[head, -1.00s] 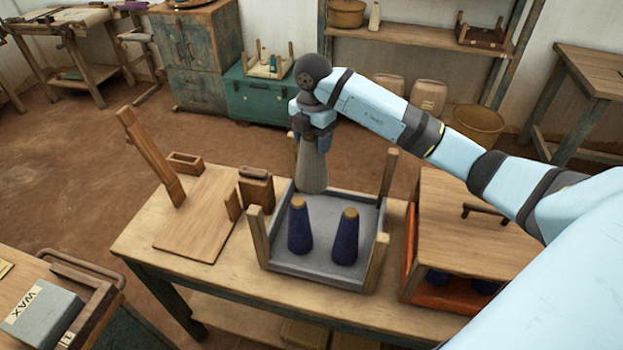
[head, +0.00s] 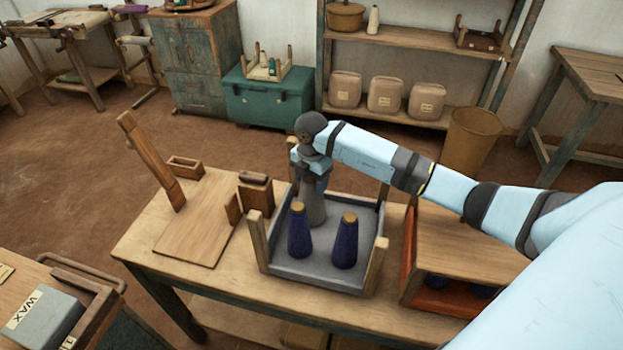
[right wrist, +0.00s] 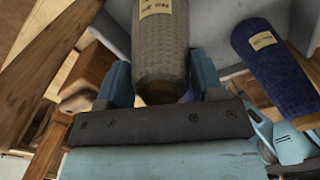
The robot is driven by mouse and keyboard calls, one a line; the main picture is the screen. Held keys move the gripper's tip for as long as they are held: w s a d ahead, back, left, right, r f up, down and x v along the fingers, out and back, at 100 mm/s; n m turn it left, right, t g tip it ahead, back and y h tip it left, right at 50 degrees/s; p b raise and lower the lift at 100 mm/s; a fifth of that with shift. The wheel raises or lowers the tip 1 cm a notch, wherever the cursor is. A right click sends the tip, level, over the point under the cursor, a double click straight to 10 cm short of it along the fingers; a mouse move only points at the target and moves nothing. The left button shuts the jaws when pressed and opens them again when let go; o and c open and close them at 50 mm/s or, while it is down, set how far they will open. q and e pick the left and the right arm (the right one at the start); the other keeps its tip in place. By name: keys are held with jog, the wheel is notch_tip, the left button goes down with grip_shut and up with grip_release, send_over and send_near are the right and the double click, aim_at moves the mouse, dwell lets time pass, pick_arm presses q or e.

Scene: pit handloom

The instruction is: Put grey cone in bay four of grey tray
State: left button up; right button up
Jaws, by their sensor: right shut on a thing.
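The grey cone (head: 314,205) is in my right gripper (head: 313,183), which is shut on its top. The cone is upright inside the grey tray (head: 322,277), in its back left part, behind the left blue cone. I cannot tell if its base touches the tray floor. Two blue cones with tan tips, a left one (head: 300,232) and a right one (head: 345,243), stand in the front of the tray. My left gripper is not in view.
Wooden posts rise at the tray's corners, including the front left post (head: 258,238). A wooden box (head: 255,190) stands close to the tray's left. An orange-sided crate (head: 440,300) with a wooden top stands to the right. The tray's back right looks empty.

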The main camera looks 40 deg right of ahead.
jog(key=shift+f, duration=0.1)
jog(key=o, duration=1.3)
notch_tip(320, 180, up, 12)
jog(key=shift+r+b, duration=0.15)
jog(key=shift+b, duration=0.55)
